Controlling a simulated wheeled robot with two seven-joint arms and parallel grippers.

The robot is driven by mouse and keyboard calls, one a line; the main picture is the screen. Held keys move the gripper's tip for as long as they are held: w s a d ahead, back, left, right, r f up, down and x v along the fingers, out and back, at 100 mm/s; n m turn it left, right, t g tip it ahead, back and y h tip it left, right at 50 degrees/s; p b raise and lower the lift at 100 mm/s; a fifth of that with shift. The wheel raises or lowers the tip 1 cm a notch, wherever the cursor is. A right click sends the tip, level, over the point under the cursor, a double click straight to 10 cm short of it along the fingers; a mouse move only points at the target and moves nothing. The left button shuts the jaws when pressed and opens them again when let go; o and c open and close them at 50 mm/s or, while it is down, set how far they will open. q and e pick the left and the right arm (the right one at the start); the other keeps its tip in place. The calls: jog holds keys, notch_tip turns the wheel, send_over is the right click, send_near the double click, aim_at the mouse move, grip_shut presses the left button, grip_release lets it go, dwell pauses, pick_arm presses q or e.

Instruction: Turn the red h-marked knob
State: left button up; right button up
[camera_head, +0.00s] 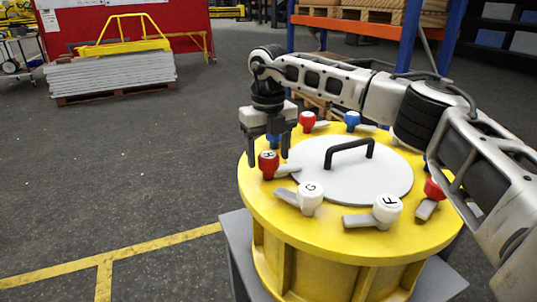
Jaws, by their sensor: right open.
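The red knob marked H (268,163) is on the left side of the yellow drum's top, with its light grey lever pointing right toward the lid. My right gripper (267,161) reaches in from the right and points down. Its fingers are open, one on the left of the red knob and one behind it to the right. I cannot tell whether they touch the knob. My left gripper is not in view.
The yellow drum (300,238) has a white lid (385,180) with a black handle (348,150). White knobs G (309,196) and F (387,209) sit in front. Other red and blue knobs ring the lid. Open floor lies at left.

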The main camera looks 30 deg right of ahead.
jog(key=shift+f, duration=0.5)
jog(key=c, duration=1)
jog(key=shift+o, duration=0.2)
